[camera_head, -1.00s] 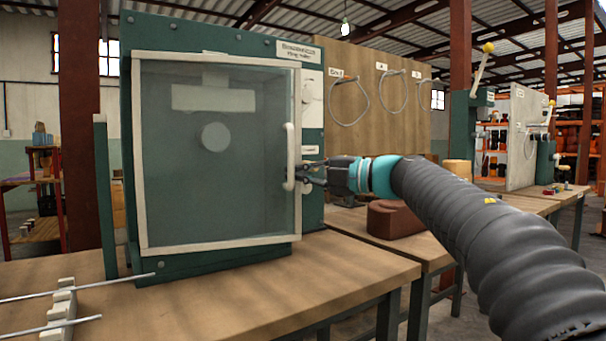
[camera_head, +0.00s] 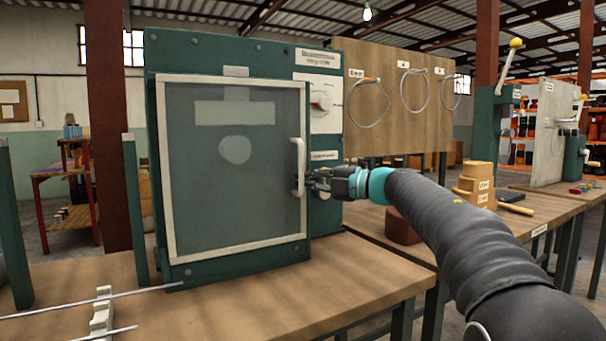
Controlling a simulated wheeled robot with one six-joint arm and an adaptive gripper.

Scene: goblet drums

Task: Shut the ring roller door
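The ring roller (camera_head: 240,55) is a green cabinet standing on the wooden table. Its door (camera_head: 210,172) is a clear pane in a pale frame, lying close against the cabinet front; I cannot tell if a small gap is left. A pale roller shape and block show dimly behind the pane. The upright white handle (camera_head: 299,167) is on the door's right side. My gripper (camera_head: 311,184) is at the handle's lower right side, touching or very close to it. Its fingers are small and dark, and their opening is unclear.
Thin rods rest on a notched white stand (camera_head: 102,316) at the table's front left. A board with wire rings (camera_head: 392,96) stands behind. Wooden blocks (camera_head: 476,186) are on the right table.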

